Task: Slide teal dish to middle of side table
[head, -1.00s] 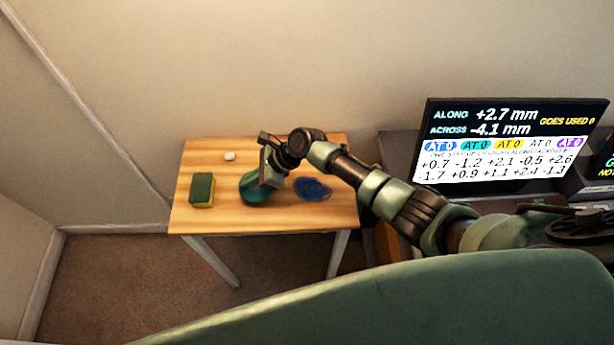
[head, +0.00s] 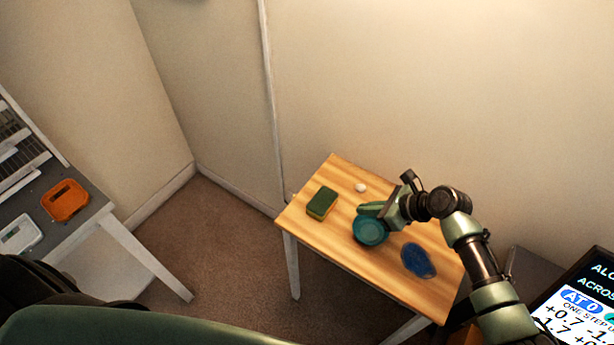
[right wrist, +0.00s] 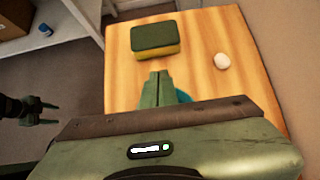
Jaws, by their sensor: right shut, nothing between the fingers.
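The teal dish (head: 370,233) stands on the wooden side table, near the middle of its top, between a sponge and a blue dish. My right gripper (head: 364,209) is shut and empty, with its fingers at the dish's back edge in the head view; whether they touch it I cannot tell. In the right wrist view the shut fingers (right wrist: 155,88) point toward the sponge, and only a sliver of the teal dish (right wrist: 183,96) shows beside them. The side table (head: 300,228) is light striped wood. My left gripper (right wrist: 45,113) shows at the left of the right wrist view, its fingers apart.
A green and yellow sponge (head: 321,202) lies left of the dish, a blue dish (head: 418,260) to its right, and a small white object (head: 361,187) behind. A grey table with an orange tray (head: 65,200) stands far left. A wall runs behind the side table.

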